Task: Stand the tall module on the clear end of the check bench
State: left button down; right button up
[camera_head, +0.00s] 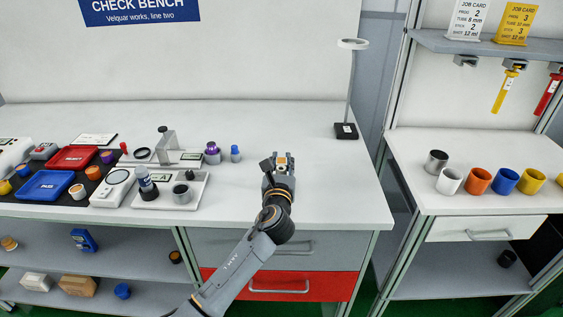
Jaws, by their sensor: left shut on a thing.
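The check bench (328,200) is a white table, and its right end is bare apart from a lamp at the back. My left gripper (281,162) is over the right part of the bench, seen from behind and above. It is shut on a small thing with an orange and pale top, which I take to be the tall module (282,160). The fingers hide most of it, and I cannot tell whether its base touches the bench. My right gripper is not in view.
A ring lamp (346,131) stands at the back right. A purple-topped piece (212,153) and a blue-capped bottle (235,154) stand left of the gripper. Instruments and red and blue trays (44,186) crowd the left. Coloured cups (478,181) stand on another table.

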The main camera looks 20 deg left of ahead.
pick_arm(q)
jog(key=shift+f, duration=0.1)
jog(key=c, duration=1.1)
grip_release()
jog(key=shift+r, duration=0.2)
jog(key=shift+s+d+f, duration=0.1)
jog(key=shift+s, duration=0.25)
jog(key=v, duration=1.1)
jog(key=shift+s, duration=0.15)
